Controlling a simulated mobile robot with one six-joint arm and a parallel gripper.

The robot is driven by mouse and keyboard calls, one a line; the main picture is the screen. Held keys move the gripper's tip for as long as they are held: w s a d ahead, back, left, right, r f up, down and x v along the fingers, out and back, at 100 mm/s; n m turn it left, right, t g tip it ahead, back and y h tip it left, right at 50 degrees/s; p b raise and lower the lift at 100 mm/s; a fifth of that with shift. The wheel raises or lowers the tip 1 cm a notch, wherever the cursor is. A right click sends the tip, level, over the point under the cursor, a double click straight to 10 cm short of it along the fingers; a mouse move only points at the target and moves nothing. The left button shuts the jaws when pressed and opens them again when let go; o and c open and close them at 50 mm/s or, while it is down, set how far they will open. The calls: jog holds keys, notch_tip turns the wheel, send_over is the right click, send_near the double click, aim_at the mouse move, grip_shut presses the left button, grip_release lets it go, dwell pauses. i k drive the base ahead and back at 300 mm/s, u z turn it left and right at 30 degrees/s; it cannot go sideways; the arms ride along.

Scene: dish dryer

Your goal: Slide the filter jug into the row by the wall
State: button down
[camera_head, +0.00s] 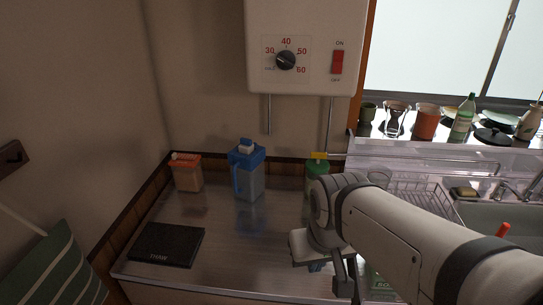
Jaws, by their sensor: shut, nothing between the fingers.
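The filter jug (248,178) has a blue lid and handle and a clear, bluish body. It stands upright on the metal counter near the back wall. An orange-lidded container (188,174) stands to its left, and a green container with a yellow top (317,168) to its right, with gaps between them. The jug's base looks slightly nearer to me than the orange container's. My gripper (316,266) is shut and empty, in front and to the right of the jug, apart from it. My arm hides part of the counter at the right.
A dark flat plate (167,245) lies at the counter's front left. A white heater box (305,48) hangs above, with pipes running down. A dish rack (425,192) and sink (490,218) are at the right. Bare counter lies in front of the jug.

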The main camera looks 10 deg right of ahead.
aim_at(247, 172)
jog(key=z, duration=0.95)
jog(key=k, duration=0.85)
jog(key=u, duration=0.75)
jog(key=i, duration=1)
